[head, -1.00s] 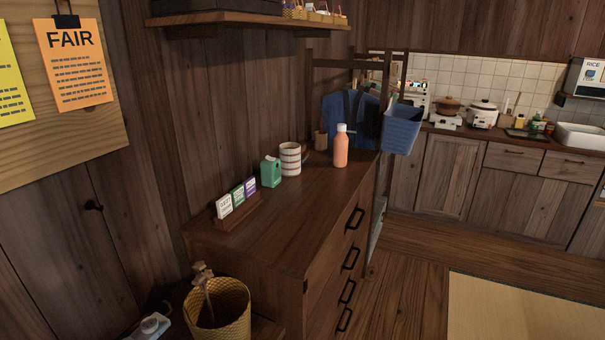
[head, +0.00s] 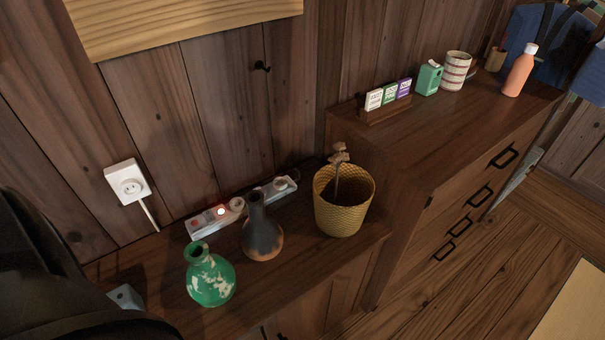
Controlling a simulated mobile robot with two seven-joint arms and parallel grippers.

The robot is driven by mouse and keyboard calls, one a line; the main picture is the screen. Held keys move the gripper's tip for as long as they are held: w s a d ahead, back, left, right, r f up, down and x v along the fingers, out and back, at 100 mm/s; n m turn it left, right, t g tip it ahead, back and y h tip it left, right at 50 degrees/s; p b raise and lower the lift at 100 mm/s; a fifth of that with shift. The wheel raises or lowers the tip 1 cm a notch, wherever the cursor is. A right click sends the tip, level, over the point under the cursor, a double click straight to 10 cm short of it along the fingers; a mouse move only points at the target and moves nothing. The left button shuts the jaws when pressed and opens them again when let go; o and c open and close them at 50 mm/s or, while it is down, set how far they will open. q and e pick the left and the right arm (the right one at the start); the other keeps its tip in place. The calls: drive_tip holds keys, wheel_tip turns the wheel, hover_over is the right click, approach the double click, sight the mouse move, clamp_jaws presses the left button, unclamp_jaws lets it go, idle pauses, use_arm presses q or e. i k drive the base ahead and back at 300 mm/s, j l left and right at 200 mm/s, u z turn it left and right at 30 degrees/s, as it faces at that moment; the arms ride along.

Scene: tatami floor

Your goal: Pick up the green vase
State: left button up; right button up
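The green vase (head: 211,281) is round-bodied with a short neck and pale patches. It stands upright on a low dark wooden cabinet (head: 297,281) at the lower left of the head view. A dark, long-necked vase (head: 262,236) stands just behind it to the right. Neither of my grippers shows in the view, so nothing is seen touching the green vase.
A white power strip (head: 232,207) with a lit red switch lies behind the vases. A yellow woven basket (head: 343,204) stands to their right, beside a taller drawer chest (head: 448,137). A wall outlet (head: 127,182) is at left. A dark shape fills the lower left corner.

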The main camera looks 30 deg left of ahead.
sight(210, 281)
drive_tip(key=u, duration=2.05)
